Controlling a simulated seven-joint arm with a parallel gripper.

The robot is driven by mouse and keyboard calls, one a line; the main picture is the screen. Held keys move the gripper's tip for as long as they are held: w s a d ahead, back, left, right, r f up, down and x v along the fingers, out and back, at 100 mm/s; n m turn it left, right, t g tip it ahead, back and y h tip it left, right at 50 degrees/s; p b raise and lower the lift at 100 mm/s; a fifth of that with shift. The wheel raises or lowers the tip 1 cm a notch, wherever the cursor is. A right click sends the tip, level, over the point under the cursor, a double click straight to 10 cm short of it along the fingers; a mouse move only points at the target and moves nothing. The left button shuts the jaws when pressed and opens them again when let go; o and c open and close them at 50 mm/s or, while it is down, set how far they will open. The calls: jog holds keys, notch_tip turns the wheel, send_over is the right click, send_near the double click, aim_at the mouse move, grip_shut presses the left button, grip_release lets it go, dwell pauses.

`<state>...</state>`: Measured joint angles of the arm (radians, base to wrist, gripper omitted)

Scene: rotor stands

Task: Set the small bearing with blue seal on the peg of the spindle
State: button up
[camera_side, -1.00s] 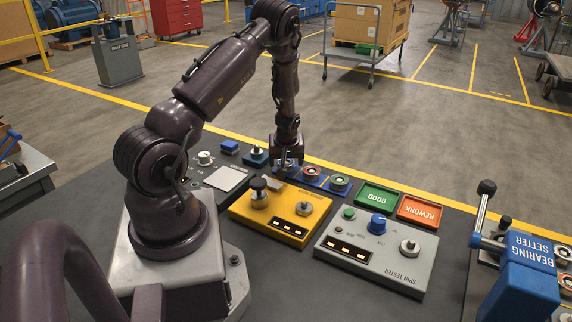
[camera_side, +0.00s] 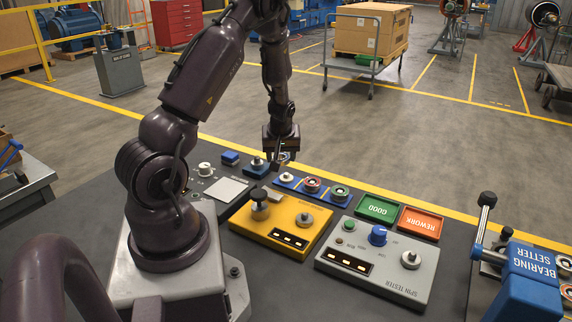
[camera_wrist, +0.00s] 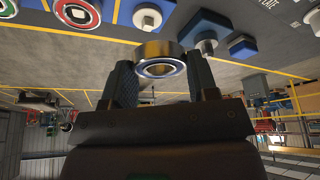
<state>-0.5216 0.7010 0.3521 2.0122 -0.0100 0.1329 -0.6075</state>
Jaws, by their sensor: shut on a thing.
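My gripper (camera_side: 281,163) is shut on the small bearing with the blue seal (camera_wrist: 160,67), a silver ring with a blue band around a pale centre. It is held between the fingertips, raised above the bench; in the side view the bearing (camera_side: 284,156) is small and partly hidden by the fingers. A blue block with a silver peg (camera_side: 257,163) stands just left of my gripper; it also shows in the wrist view (camera_wrist: 205,42). It looks like the spindle, but I cannot be sure. Nothing sits around its peg that I can see.
A blue rack (camera_side: 299,182) holds a silver piece, a red-ringed bearing (camera_side: 312,185) and a green-ringed bearing (camera_side: 340,192). A plain blue block (camera_side: 230,157) stands farther left. The yellow fixture (camera_side: 267,232) and grey spin tester (camera_side: 376,282) are in front; GOOD (camera_side: 378,207) and REWORK (camera_side: 420,224) trays lie right.

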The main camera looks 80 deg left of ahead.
jog(key=s+d+r, duration=0.5)
jog(key=s+d, duration=0.1)
jog(key=d, duration=0.2)
jog(key=m+t+h, duration=0.1)
jog(key=m+t, duration=0.1)
jog(key=m, duration=0.4)
send_over(413, 252)
jog(key=shift+s+d+f, duration=0.1)
jog(key=shift+d+f, duration=0.05)
jog(key=shift+f, duration=1.05)
jog(key=shift+s+d+f, duration=0.1)
jog(key=shift+d+f, duration=0.05)
jog(key=shift+f, duration=1.05)
jog(key=shift+f, duration=0.4)
jog(key=shift+f, duration=0.6)
jog(key=shift+f, duration=1.4)
jog(key=o, duration=1.1)
